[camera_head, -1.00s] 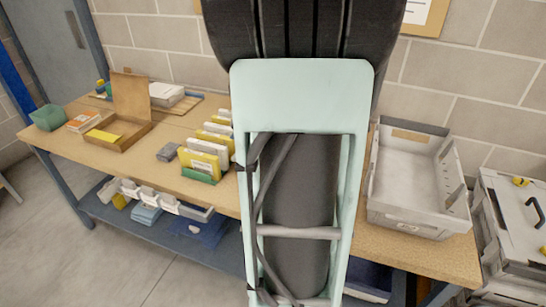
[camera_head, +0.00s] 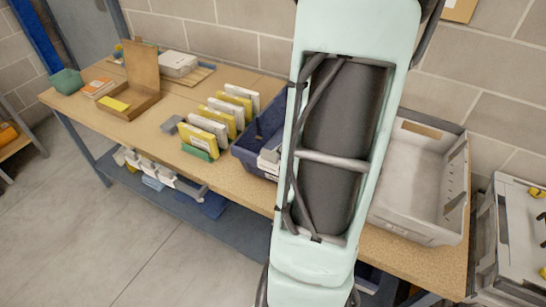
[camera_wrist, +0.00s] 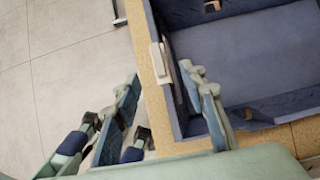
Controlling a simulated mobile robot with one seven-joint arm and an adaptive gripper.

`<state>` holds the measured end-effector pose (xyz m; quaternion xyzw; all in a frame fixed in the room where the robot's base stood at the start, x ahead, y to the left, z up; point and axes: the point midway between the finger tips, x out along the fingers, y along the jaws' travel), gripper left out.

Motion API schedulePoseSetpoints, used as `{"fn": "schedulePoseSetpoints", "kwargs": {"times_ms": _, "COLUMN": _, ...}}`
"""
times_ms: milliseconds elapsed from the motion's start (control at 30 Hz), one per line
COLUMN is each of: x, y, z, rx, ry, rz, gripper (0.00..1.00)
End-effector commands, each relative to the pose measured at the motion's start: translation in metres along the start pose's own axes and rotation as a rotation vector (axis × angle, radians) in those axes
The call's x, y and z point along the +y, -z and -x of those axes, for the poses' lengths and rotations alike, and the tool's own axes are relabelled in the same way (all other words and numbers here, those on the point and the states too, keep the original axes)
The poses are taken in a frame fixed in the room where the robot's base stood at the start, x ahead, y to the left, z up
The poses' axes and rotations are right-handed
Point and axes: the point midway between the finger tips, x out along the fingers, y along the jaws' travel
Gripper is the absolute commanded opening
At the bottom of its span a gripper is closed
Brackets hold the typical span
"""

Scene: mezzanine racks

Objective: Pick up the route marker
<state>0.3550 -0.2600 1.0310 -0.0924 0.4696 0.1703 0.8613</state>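I cannot pick out with certainty which thing is the route marker. My gripper (camera_wrist: 162,76) is open in the wrist view, its two fingers apart with nothing held between them. It hangs over the table's edge beside a blue bin (camera_wrist: 183,16), the right finger overlapping the bin's near side. A small whitish piece (camera_wrist: 157,62) shows at the bin's wall between the fingertips; I cannot tell what it is. In the head view, a blue bin (camera_head: 242,155) holding white or grey pieces stands partly behind my arm. My gripper is hidden in that view.
On the wooden table (camera_head: 110,122) stand a row of yellow and white packets (camera_head: 207,130), an open cardboard box (camera_head: 135,101), a green bin (camera_head: 67,82) and a grey tray (camera_head: 420,235) at right. A lower shelf (camera_head: 150,200) holds small bins. A wall runs behind.

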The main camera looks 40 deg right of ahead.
Motion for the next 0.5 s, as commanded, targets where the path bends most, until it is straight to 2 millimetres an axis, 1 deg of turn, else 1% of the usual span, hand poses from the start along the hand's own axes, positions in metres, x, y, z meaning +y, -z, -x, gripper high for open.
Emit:
{"fn": "schedulePoseSetpoints", "kwargs": {"times_ms": 33, "x": 0.001, "y": 0.001, "z": -0.011, "rx": 0.002, "ry": -0.005, "rz": -0.001, "gripper": 0.39}}
{"fn": "schedulePoseSetpoints", "kwargs": {"times_ms": 200, "x": 0.001, "y": 0.001, "z": -0.036, "rx": 0.001, "ry": -0.004, "rz": 0.000, "gripper": 0.39}}
{"fn": "schedulePoseSetpoints", "kwargs": {"times_ms": 367, "x": 0.001, "y": 0.001, "z": -0.047, "rx": 0.001, "ry": -0.002, "rz": 0.001, "gripper": 0.39}}
{"fn": "schedulePoseSetpoints", "kwargs": {"times_ms": 500, "x": 0.002, "y": 0.006, "z": -0.064, "rx": 0.002, "ry": -0.004, "rz": -0.002, "gripper": 0.39}}
